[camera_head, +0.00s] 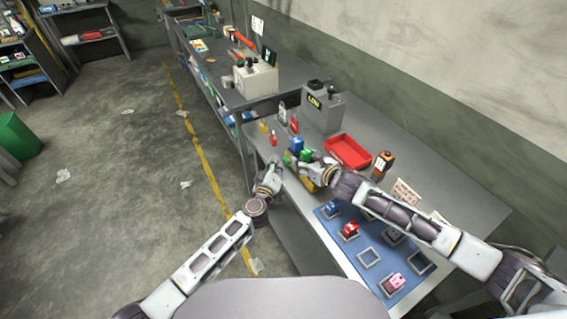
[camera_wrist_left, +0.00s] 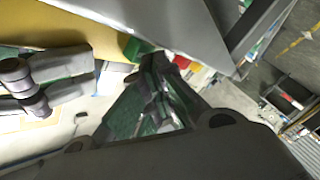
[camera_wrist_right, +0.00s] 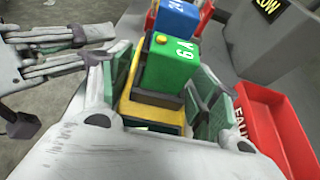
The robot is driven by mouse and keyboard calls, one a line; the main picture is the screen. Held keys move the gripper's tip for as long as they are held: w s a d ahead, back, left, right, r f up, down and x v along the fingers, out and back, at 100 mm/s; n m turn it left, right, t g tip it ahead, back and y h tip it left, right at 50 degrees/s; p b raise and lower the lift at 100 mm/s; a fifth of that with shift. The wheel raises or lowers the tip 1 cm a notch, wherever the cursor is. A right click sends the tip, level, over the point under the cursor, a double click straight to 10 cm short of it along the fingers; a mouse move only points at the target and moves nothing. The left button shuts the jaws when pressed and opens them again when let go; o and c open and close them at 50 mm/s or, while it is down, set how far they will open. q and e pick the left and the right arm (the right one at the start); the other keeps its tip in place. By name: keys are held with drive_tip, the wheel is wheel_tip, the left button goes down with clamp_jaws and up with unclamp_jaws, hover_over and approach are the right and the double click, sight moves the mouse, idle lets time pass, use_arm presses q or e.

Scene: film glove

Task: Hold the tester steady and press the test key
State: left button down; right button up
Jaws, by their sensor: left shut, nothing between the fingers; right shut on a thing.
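In the head view the green block (camera_head: 306,154) stands behind my right gripper (camera_head: 312,170). In the right wrist view my right gripper (camera_wrist_right: 150,95) is shut with fingers on both sides of the yellow body; their exact contact is partly hidden. My left gripper (camera_head: 277,167) is shut and empty, left of the yellow body at the bench edge. Its closed fingers show in the left wrist view (camera_wrist_left: 160,75). I cannot make out a test key.
A blue block (camera_head: 296,144) stands just behind the green one. A grey box reading "LOW" (camera_head: 322,112) stands at the back. A red tray (camera_head: 348,152) lies to the right. A blue mat (camera_head: 348,256) with frames and coloured blocks lies in front.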

use_arm(q)
drive_tip(key=shift+s+a, duration=0.1)
idle(0.5)
drive_tip(key=shift+s+a, duration=0.3)
drive_tip(key=shift+a, duration=0.3)
drive_tip(key=shift+s+a, duration=0.4)
drive_tip(key=shift+a, duration=0.35)
drive_tip(key=shift+s+a, duration=0.4)
drive_tip(key=shift+a, duration=0.35)
drive_tip(key=shift+s+a, duration=0.4)
drive_tip(key=shift+a, duration=0.35)
use_arm(e)
drive_tip(key=o, duration=1.4)
drive_tip(key=shift+o, duration=0.2)
drive_tip(key=shift+s+d, duration=0.1)
drive_tip(key=shift+s, duration=0.05)
drive_tip(key=v, duration=1.1)
drive_tip(key=shift+s+d, duration=0.15)
drive_tip(key=shift+s, duration=0.2)
